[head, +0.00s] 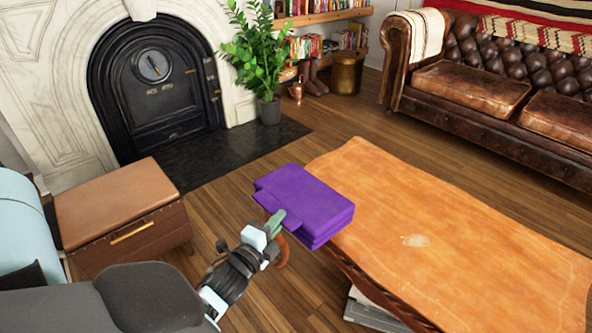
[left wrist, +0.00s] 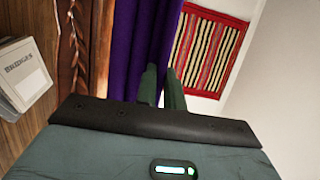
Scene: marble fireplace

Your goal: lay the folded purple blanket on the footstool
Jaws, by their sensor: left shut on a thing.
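The folded purple blanket (head: 305,202) lies at the near left corner of the wooden coffee table (head: 450,240), partly past its edge. My left gripper (head: 276,222) is shut on the blanket's near left edge. In the left wrist view, the purple cloth (left wrist: 143,45) hangs across the top, by the gripper's close-set fingers (left wrist: 162,88); the exact grip is partly hidden. The footstool (head: 115,200), a box with a brown leather top and gold handle, stands to the left on the floor. Its top is bare. My right gripper is not in view.
Wood floor (head: 225,200) lies open between footstool and table. The marble fireplace (head: 60,95) and dark hearth (head: 230,150) stand behind. A potted plant (head: 258,60) and leather sofa (head: 490,85) are farther back. A pale blue seat (head: 25,215) is at the left edge.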

